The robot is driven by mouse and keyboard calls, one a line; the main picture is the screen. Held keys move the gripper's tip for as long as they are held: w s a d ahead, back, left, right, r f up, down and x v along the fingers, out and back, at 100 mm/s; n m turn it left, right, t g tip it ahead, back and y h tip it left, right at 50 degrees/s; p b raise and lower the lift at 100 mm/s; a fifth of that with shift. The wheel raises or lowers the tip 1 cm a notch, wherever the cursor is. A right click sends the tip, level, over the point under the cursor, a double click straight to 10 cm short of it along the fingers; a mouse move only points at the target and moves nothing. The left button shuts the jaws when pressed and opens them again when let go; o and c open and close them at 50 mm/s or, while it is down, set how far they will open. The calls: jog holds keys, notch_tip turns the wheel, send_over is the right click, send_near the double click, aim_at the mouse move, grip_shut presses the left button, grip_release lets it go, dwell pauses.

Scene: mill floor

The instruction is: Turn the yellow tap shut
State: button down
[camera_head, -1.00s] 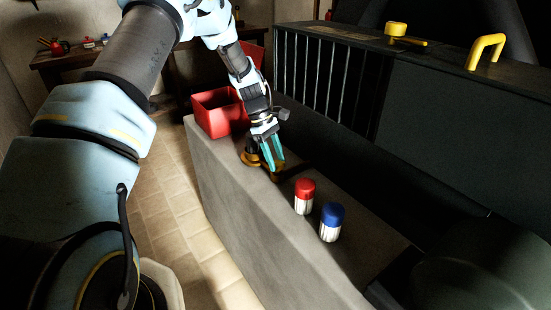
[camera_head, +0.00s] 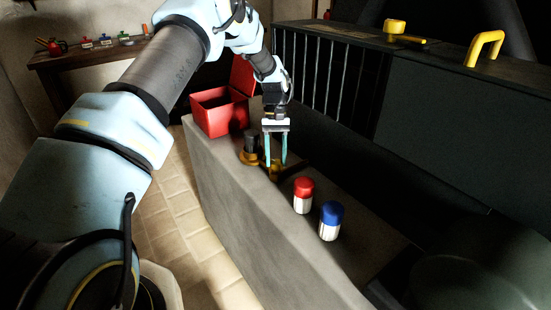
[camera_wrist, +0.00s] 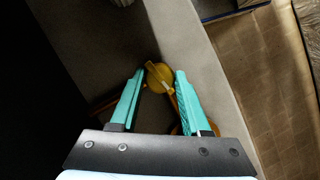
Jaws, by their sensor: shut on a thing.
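The yellow tap (camera_head: 274,172) is on the grey ledge, just right of a dark upright cylinder (camera_head: 251,140) with a yellow base. My gripper (camera_head: 276,163) points down over the tap, its teal fingers on either side of the yellow part. In the wrist view the tap's rounded yellow end (camera_wrist: 158,76) shows between the fingertips (camera_wrist: 160,78). The gripper is shut on the tap. The fingers and the palm hide part of the tap body.
A red-capped bottle (camera_head: 303,196) and a blue-capped bottle (camera_head: 331,222) stand on the ledge (camera_head: 228,178) in front of the tap. An open red box (camera_head: 218,112) sits behind it. A dark cabinet with bars (camera_head: 322,75) rises to the right.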

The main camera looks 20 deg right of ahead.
jog(key=shift+m+t+y, duration=0.3)
jog(key=shift+m, duration=0.9)
jog(key=shift+c, duration=1.9)
grip_release()
jog(key=b+v, duration=0.2)
jog(key=v, duration=0.8)
jog(key=shift+d+r, duration=0.25)
jog(key=shift+r, duration=0.1)
jog(key=shift+w+a, duration=0.1)
jog(key=shift+w, duration=0.05)
